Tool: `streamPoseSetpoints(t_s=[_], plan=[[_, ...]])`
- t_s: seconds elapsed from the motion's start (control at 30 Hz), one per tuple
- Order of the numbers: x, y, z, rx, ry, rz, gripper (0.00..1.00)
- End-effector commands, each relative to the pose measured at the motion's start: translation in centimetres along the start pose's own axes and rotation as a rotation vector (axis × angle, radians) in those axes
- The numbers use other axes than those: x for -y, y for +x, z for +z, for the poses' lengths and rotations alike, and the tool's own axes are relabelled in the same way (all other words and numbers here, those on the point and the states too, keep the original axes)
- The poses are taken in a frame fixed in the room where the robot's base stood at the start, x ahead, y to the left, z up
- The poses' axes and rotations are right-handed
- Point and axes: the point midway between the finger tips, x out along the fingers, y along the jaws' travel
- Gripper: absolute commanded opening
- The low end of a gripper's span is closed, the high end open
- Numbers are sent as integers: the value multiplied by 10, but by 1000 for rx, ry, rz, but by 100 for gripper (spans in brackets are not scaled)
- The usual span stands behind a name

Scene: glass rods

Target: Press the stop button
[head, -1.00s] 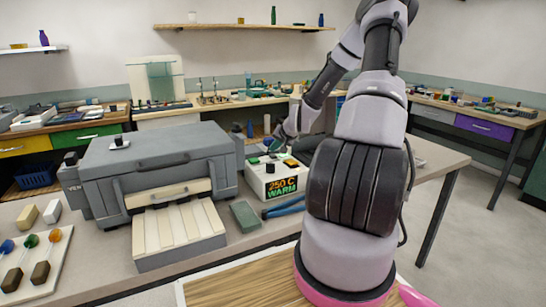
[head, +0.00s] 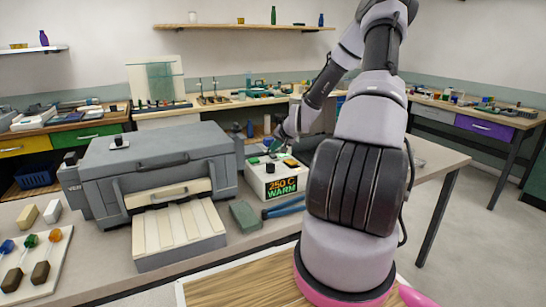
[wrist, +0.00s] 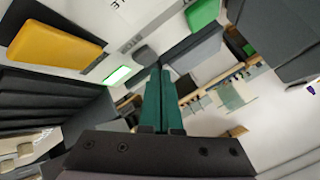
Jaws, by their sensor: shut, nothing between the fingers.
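The white control box (head: 270,184) stands on the bench right of the grey kiln-like machine. Its front display reads "250 C WARM". In the wrist view its top shows a yellow button (wrist: 58,45), a green button (wrist: 203,12) and a bright green lit lamp (wrist: 117,75).
The grey machine (head: 165,160) with a slatted front ramp stands left of the box. A green-grey block (head: 245,216) and blue-handled pliers (head: 284,207) lie in front of it. A board with glass rods (head: 35,265) lies at far left.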

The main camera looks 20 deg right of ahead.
Motion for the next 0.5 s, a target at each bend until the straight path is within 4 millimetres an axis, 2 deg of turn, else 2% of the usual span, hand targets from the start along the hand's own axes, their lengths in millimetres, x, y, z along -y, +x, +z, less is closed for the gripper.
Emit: streamPoseSetpoints(t_s=[0.5], plan=[[-4, 6, 4, 0, 0, 0, 0]])
